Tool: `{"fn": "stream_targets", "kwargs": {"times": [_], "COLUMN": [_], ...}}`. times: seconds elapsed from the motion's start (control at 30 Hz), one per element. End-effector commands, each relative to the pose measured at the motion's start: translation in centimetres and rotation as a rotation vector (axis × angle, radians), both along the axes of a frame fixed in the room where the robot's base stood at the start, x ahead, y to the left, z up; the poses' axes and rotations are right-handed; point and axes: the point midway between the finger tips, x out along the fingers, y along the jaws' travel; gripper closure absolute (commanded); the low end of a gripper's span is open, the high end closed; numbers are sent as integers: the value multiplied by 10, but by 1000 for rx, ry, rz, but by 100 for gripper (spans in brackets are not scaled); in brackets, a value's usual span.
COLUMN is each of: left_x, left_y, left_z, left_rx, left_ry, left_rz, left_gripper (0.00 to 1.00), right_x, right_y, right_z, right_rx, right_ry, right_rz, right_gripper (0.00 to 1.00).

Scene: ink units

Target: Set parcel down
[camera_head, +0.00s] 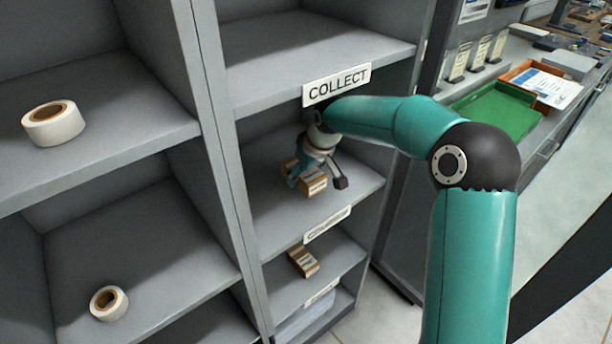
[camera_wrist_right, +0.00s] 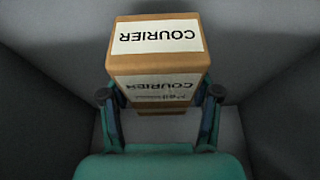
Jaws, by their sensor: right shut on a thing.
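A brown cardboard parcel (camera_head: 314,186) with white labels is inside the shelf compartment below the COLLECT sign (camera_head: 337,84). In the right wrist view the parcel (camera_wrist_right: 158,65) shows the word COURIER upside down on two faces. My right gripper (camera_head: 312,174) is shut on the parcel, with one finger on each side of it, as the right wrist view (camera_wrist_right: 160,97) shows. The parcel is over or on the grey shelf board (camera_head: 265,215); I cannot tell whether its underside touches. My left gripper is not in view.
Another small parcel (camera_head: 303,262) lies on the shelf below. Tape rolls stand on the left shelves, one higher (camera_head: 53,127) and one lower (camera_head: 109,303). Upright partitions bound the compartment. A green tray (camera_head: 500,108) sits on the counter at right.

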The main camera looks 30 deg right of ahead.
Motion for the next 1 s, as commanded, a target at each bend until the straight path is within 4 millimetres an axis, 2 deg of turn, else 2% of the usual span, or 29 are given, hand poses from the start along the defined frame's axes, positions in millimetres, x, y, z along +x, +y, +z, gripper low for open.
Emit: {"fn": "stream_targets", "kwargs": {"times": [0.17, 0.3, 0.43, 0.77, 0.8, 0.9, 1.0], "left_x": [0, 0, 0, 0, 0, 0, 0], "left_y": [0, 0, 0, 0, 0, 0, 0], "left_z": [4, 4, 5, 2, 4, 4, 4], "left_rx": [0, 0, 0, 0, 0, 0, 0], "left_ry": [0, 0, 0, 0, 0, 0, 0], "left_rz": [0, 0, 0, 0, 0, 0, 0], "left_gripper": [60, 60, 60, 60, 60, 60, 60], "right_x": [12, 11, 11, 11, 11, 11, 11], "right_y": [1, 2, 1, 1, 1, 1, 1], "right_z": [1, -20, -34, -37, -37, -36, -36], "right_rx": [0, 0, 0, 0, 0, 0, 0], "right_ry": [-2, 4, 0, -2, 0, 0, 0], "right_rz": [0, 1, 1, 0, 1, 1, 0], "right_gripper": [82, 82, 82, 82, 31, 15, 13]}}
